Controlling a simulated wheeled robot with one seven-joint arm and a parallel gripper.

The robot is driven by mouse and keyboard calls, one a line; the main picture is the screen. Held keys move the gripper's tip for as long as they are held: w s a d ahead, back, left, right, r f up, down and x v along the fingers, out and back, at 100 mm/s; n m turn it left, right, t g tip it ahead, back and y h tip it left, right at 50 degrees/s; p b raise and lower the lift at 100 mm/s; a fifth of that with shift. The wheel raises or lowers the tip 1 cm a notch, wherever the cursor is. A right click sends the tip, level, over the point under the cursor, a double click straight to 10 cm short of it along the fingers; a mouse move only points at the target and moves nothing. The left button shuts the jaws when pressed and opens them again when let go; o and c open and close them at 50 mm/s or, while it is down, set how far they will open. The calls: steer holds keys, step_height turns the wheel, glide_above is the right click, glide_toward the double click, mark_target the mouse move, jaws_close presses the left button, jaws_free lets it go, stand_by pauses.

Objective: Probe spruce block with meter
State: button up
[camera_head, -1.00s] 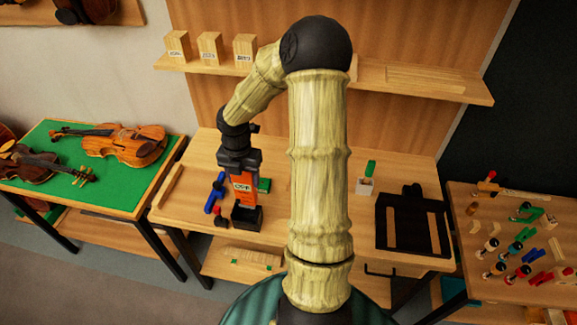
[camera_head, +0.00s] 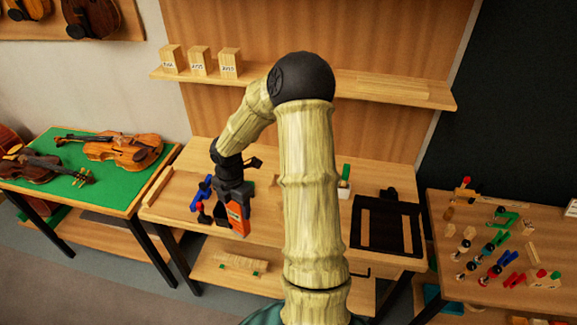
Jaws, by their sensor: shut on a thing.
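My gripper (camera_head: 236,194) is shut on the orange meter (camera_head: 238,220), which hangs tilted below it near the front edge of the middle bench. A dark stand (camera_head: 213,216) shows just left of the meter, partly hidden by it. Three pale wooden blocks with white labels stand in a row on the wall shelf: a left one (camera_head: 171,58), a middle one (camera_head: 200,59) and a right one (camera_head: 230,61). The labels are too small to read, so I cannot tell which is spruce. The gripper is well below and in front of them.
Violins lie on a green-topped table (camera_head: 155,168) at left. The middle bench (camera_head: 385,170) carries a black frame (camera_head: 390,225) and a white holder with a green-topped item (camera_head: 345,182). A side table (camera_head: 440,275) at right holds several small tools. The right part of the shelf (camera_head: 400,96) is mostly bare.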

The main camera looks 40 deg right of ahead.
steer(key=w+a+f+m+b, duration=0.1)
steer(key=a+f+m, duration=0.4)
steer(key=m, duration=0.5)
steer(key=w+a+f+m+b, duration=0.1)
steer(key=w+a+f+m, duration=0.2)
steer(key=a+f+m, duration=0.3)
steer(key=shift+a+f+m, duration=0.25)
steer(key=shift+f+m, duration=0.15)
steer(key=shift+m, duration=2.2)
